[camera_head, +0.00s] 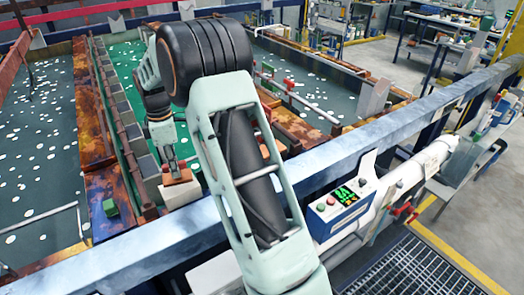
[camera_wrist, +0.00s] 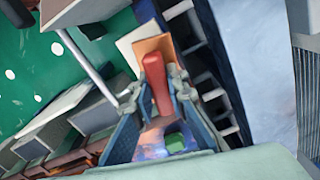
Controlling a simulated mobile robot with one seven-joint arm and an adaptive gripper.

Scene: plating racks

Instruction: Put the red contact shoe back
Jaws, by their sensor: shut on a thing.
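The red contact shoe (camera_wrist: 157,82) is a long red piece between my gripper's fingers (camera_wrist: 156,96) in the wrist view. My gripper is shut on it. In the head view my gripper (camera_head: 173,162) points down over an orange-brown plate (camera_head: 181,178) on a pale block at the inner edge of the tank. Only a small bit of red shows there, the rest hidden by the fingers. The orange plate (camera_wrist: 153,46) also shows beyond the shoe in the wrist view. I cannot tell whether shoe and plate touch.
A green block (camera_head: 110,207) sits on the rusty ledge to the left, and a green block shows (camera_wrist: 175,142) between the fingers. Tanks with white floating balls lie on both sides. A blue-grey rail (camera_head: 130,252) crosses in front. A control box (camera_head: 342,206) hangs on it.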

